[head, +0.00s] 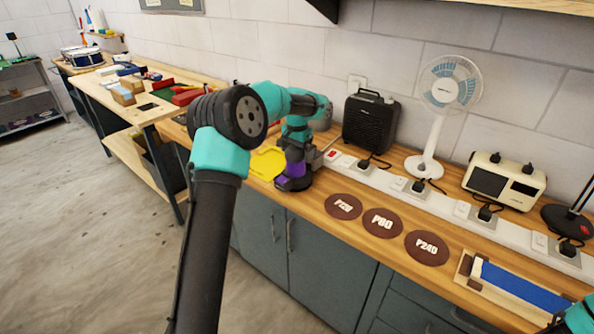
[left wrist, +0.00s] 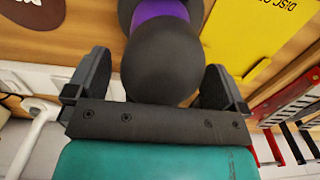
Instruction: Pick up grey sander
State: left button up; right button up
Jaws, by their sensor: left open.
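The sander (head: 293,183), dark grey with a purple band, stands on the wooden bench beside a yellow panel. My left gripper (head: 296,158) is over it and hides part of it. In the left wrist view, the sander's rounded dark grey top (left wrist: 162,60) lies between the two open fingers of my left gripper (left wrist: 155,85), with the purple band beyond it. The fingers stand on either side of it; I cannot tell whether either touches. A teal part of my right arm shows at the lower right corner of the head view, its gripper out of view.
The yellow panel (head: 267,162) lies just left of the sander. Brown discs marked P120 (head: 343,206), P80 (head: 383,222) and P240 (head: 427,247) lie to its right. Behind are a power strip (head: 398,184), a black heater (head: 370,122), a white fan (head: 436,110) and a radio (head: 503,181).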

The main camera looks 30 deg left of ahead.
pick_arm(q)
jog(key=c, duration=1.1)
jog(key=shift+r, duration=0.1)
jog(key=shift+r, duration=0.2)
jog(key=shift+r, duration=1.65)
jog(key=s+d, duration=0.2)
jog(key=s, duration=0.2)
jog(key=s+d+r, duration=0.1)
jog(key=s+d, duration=0.2)
jog(key=s, duration=0.2)
jog(key=s+d, duration=0.3)
jog(key=s, duration=0.1)
jog(key=shift+s+d+r, duration=0.15)
jog(key=shift+s+d, duration=0.05)
jog(key=shift+s, duration=0.1)
jog(key=shift+d, duration=0.1)
